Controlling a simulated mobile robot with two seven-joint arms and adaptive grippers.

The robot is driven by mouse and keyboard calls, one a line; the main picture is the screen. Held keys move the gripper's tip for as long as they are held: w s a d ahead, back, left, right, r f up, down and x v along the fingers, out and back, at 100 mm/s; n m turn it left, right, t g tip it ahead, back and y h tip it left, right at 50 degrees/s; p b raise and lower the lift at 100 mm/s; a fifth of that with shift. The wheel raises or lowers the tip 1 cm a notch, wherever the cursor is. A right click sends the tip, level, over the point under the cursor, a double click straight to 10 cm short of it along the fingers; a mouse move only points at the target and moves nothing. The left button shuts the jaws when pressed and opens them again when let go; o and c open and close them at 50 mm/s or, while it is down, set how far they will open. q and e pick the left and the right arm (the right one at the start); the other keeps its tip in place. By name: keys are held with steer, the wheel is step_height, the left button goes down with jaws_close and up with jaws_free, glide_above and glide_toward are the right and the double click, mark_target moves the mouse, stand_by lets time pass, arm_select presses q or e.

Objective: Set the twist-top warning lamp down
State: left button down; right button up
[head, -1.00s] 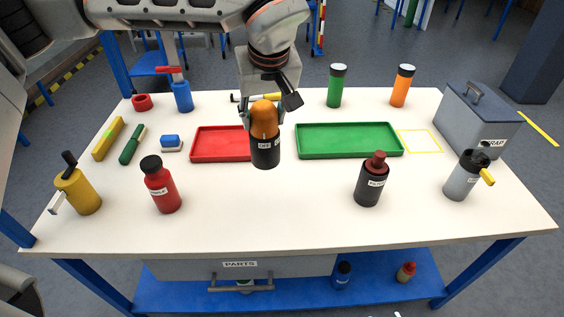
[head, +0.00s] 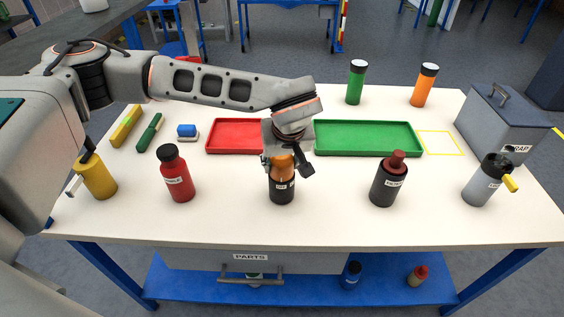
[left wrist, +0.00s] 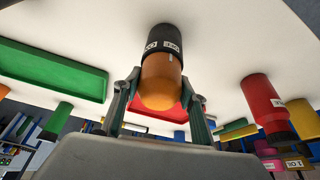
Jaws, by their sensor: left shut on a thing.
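The warning lamp has an orange dome (head: 282,167) and a black base (head: 281,192) with a white label. It is upright over the front middle of the white table (head: 235,222), its base at or very near the surface; I cannot tell if it touches. My left gripper (head: 283,162) comes from above, shut on the orange top. In the left wrist view the lamp's dome (left wrist: 161,80) sits between my two fingers (left wrist: 160,98), with the black base beyond, against the white tabletop. My right gripper is not in view.
A red bottle (head: 176,176) stands left of the lamp and a dark bottle (head: 388,182) right of it. Behind are a red tray (head: 225,149) and a green tray (head: 366,153). A grey box (head: 500,122) stands at the right. The table around the lamp is clear.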

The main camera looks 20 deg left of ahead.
arm_select(q)
steer(key=shift+f, duration=0.1)
steer(key=c, duration=1.2)
jaws_free()
steer(key=shift+r, duration=0.2)
steer(key=v, duration=1.2)
steer(key=shift+s+f, duration=0.1)
